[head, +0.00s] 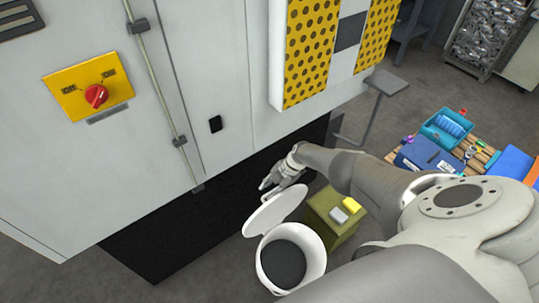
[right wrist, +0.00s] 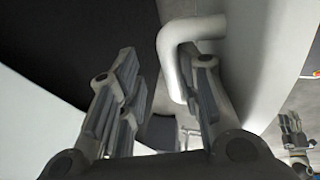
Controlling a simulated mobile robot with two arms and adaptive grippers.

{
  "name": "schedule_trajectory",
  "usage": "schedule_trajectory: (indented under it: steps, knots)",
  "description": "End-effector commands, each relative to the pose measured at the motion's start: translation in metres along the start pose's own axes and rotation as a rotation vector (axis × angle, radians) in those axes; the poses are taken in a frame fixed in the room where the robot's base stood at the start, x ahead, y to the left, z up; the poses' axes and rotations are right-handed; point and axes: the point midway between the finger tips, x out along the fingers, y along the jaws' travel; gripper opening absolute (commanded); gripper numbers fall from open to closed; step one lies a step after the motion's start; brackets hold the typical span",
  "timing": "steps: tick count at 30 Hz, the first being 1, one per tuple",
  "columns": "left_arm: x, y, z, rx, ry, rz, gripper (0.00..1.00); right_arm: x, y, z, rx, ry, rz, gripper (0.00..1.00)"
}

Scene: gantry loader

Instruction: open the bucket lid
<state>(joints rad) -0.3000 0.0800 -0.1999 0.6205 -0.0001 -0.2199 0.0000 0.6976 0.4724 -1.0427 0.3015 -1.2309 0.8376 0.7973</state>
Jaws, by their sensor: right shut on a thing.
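The white bucket (head: 320,262) stands on the floor at the lower middle of the head view, and its dark inside shows. Its white lid (head: 274,211) is raised and tilted up from the rim, clear of most of the mouth. My right gripper (head: 270,184) is at the lid's upper edge, reaching down from the right. In the right wrist view, a bent white handle (right wrist: 187,35) lies between the fingers of the right gripper (right wrist: 165,75), close to the right finger. The gripper is shut on this handle.
A large grey machine cabinet (head: 90,165) with a red switch (head: 96,96) stands behind the bucket. An olive box (head: 322,207) with a yellow and a grey block on top is right of the bucket. A wooden pallet with a teal bin (head: 430,130) is farther right.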

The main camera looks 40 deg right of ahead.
Motion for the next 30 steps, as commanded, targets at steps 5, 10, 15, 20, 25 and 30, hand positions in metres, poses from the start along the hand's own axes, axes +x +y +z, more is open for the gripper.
schedule_trajectory:
  steps: [5, 10, 15, 20, 25, 30]
  knots:
    - [-0.012, 0.0, -0.001, 0.0, 0.0, 0.0, 0.4, -0.02, 0.018, -0.004, -0.002, 0.005, 0.022, 0.21]
    - [-0.02, 0.0, -0.002, 0.0, 0.001, 0.0, 0.4, -0.032, 0.021, -0.004, -0.001, 0.006, 0.021, 0.21]
    - [-0.027, 0.0, -0.003, 0.0, 0.001, 0.0, 0.4, -0.043, 0.024, -0.003, -0.001, 0.006, 0.021, 0.21]
    - [-0.033, 0.0, -0.004, 0.0, 0.001, 0.0, 0.4, -0.052, 0.026, -0.003, -0.001, 0.005, 0.017, 0.21]
    - [-0.033, 0.0, -0.004, 0.0, 0.001, 0.0, 0.4, -0.051, 0.023, -0.001, -0.001, 0.004, 0.012, 0.21]
    - [-0.032, 0.0, -0.003, 0.0, 0.0, 0.0, 0.4, -0.05, 0.022, -0.001, -0.002, 0.003, 0.009, 0.21]
